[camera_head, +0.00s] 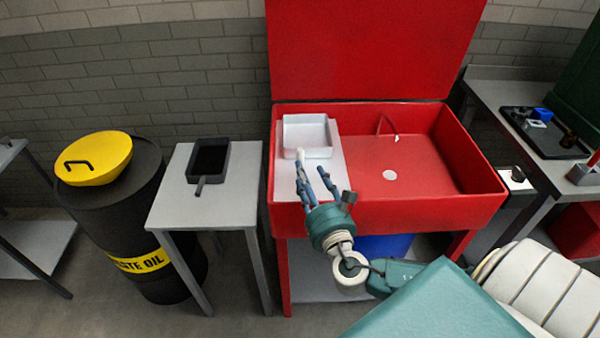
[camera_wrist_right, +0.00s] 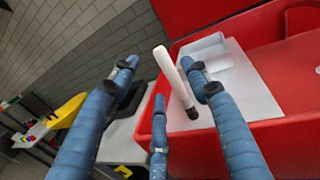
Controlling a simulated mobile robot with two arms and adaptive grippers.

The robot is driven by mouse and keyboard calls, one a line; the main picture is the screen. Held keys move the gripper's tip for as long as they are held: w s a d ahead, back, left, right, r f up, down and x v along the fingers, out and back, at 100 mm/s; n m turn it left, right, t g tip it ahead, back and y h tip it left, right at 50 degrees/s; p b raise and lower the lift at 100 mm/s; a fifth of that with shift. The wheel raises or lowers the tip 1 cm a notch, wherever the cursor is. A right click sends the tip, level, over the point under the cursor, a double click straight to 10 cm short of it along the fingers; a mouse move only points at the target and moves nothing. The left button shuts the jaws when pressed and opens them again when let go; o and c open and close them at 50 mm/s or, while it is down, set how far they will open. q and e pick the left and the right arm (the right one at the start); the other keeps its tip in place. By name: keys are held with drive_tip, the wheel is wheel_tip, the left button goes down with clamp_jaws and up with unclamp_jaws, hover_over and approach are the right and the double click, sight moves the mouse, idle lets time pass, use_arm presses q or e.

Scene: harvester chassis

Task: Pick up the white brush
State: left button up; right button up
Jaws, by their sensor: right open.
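The white brush (camera_wrist_right: 174,78) has a long white handle and a dark tip. It is over the light grey ledge (camera_wrist_right: 248,97) at the left of the red sink. In the head view only a short white piece of the brush (camera_head: 300,155) shows, by my fingertips. My right gripper (camera_head: 311,172) is open over the front left of the sink. In the wrist view the brush lies between the spread blue fingers of the right gripper (camera_wrist_right: 160,75), with no clear contact. I cannot tell how far the fingers are from it. My left gripper is not in view.
A white bin (camera_head: 308,135) stands on the ledge behind the brush. The red sink (camera_head: 470,185) has a raised rim and a tall back panel. To its left are a grey table (camera_head: 225,190) with a dark pan (camera_head: 209,160) and a waste oil drum (camera_head: 115,215).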

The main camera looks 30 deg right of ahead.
sight(299, 158)
drive_tip(key=x, duration=0.3)
drive_tip(key=shift+w+d, duration=0.1)
drive_tip(key=shift+w, duration=0.15)
drive_tip(key=p+x, duration=0.2)
drive_tip(key=x, duration=0.3)
drive_tip(key=shift+w+f, duration=0.2)
drive_tip(key=shift+s+r, duration=0.1)
drive_tip(key=shift+c, duration=1.3)
clamp_jaws()
